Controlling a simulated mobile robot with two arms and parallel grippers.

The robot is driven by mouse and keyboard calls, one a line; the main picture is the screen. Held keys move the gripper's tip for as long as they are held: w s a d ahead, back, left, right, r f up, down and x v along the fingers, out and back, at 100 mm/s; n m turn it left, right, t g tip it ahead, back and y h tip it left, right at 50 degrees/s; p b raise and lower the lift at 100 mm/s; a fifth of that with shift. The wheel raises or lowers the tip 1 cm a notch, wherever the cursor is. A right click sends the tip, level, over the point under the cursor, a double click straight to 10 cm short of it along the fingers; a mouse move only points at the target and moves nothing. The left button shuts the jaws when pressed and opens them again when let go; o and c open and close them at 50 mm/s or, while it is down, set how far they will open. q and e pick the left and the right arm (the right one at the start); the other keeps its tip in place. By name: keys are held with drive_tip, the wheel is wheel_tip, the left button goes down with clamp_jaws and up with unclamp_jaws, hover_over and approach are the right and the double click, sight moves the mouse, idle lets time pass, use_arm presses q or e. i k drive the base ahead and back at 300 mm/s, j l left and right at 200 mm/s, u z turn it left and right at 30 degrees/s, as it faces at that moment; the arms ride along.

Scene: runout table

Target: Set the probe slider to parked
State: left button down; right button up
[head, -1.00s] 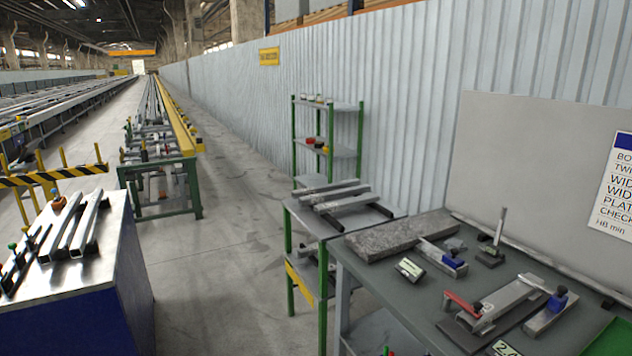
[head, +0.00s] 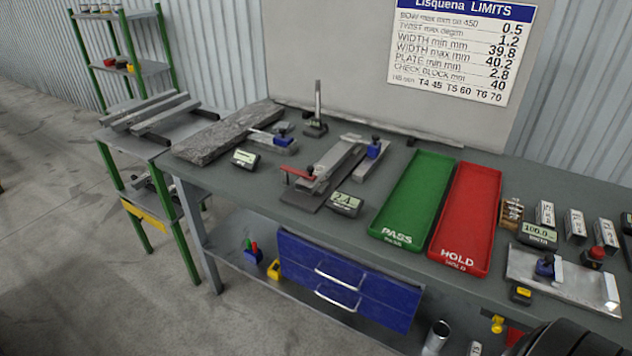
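I cannot tell for sure which part is the probe slider. A small blue block with a dark knob (head: 374,148) sits on a metal bar at the right of a measuring fixture (head: 325,170) with a red lever. Another blue block (head: 283,138) sits on a small metal gauge near the granite slab. A third blue block with a dark knob (head: 545,266) is on a metal plate at the bench's right end. No parked marking is readable. Neither gripper is in view.
The grey bench (head: 400,165) also holds a green PASS tray (head: 415,197), a red HOLD tray (head: 468,215), a granite slab (head: 225,135), a stand (head: 316,115), and small displays (head: 345,203). Blue drawers (head: 340,280) hang below. Floor at left is clear.

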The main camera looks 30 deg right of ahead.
sight(374, 148)
drive_tip(key=z, duration=1.3)
